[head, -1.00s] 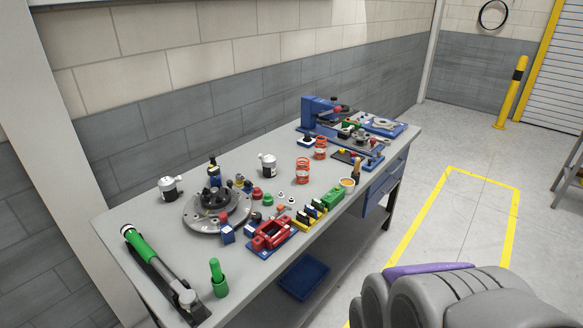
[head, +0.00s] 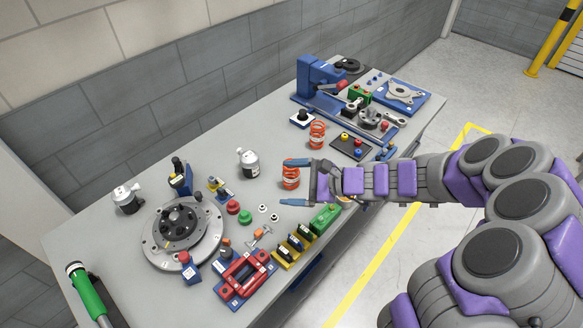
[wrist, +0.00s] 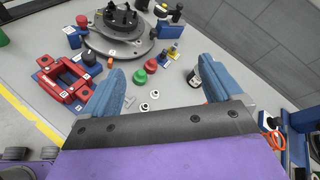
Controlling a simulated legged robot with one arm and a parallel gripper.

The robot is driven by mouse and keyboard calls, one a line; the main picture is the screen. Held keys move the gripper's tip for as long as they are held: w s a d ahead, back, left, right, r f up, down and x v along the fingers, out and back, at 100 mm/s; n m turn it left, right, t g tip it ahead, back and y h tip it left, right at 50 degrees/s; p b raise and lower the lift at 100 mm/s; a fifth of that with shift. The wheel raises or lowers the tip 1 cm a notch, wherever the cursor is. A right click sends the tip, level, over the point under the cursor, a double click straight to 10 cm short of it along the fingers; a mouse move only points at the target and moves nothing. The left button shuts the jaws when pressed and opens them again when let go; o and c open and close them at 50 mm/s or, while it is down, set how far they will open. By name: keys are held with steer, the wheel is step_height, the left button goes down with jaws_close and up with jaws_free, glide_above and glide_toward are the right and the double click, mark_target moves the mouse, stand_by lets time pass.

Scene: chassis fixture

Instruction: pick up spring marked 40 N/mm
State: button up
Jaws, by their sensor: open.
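Two orange coil springs stand upright on the grey workbench. The nearer spring (head: 291,176) shows in the head view by my gripper (head: 285,182), with one blue finger at its upper side and the other below it. My gripper is open; I cannot tell whether the fingers touch the spring. The farther spring (head: 317,135) stands beyond, apart from my gripper. In the wrist view my gripper (wrist: 162,80) has its fingers spread, with a sliver of orange beside the right finger. Orange coils (wrist: 273,141) show at the right edge. No stiffness marking is readable on either spring.
A white-and-black canister (head: 248,163) stands left of the nearer spring. A green block (head: 325,218) lies below the fingers. A red fixture (head: 243,274), a round hub (head: 183,232) and a blue press (head: 316,78) occupy the workbench (head: 225,120). Bare surface lies toward the wall.

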steer(key=w+d+f+m+t+p, duration=0.2)
steer(key=w+d+f+m+t, duration=0.15)
steer(key=w+m, duration=0.2)
steer(key=m+t+h+p, duration=0.1)
steer(key=m+t+h, duration=0.15)
steer(key=m, duration=0.25)
glide_toward(298, 175)
steer(key=shift+g, duration=0.5)
steer(key=s+d+r, duration=0.2)
steer(key=d+r, duration=0.1)
steer(key=shift+s+d, duration=0.15)
steer(key=shift+d, duration=0.1)
steer(key=shift+d+f+m, duration=0.1)
steer(key=shift+f+m, duration=0.15)
steer(key=b+x, duration=0.1)
steer(key=x, duration=1.1)
steer(key=shift+f+b, duration=0.1)
steer(key=shift+b, duration=0.2)
steer(key=x, duration=0.6)
steer(key=shift+b, duration=0.4)
steer(key=shift+r+h, duration=0.25)
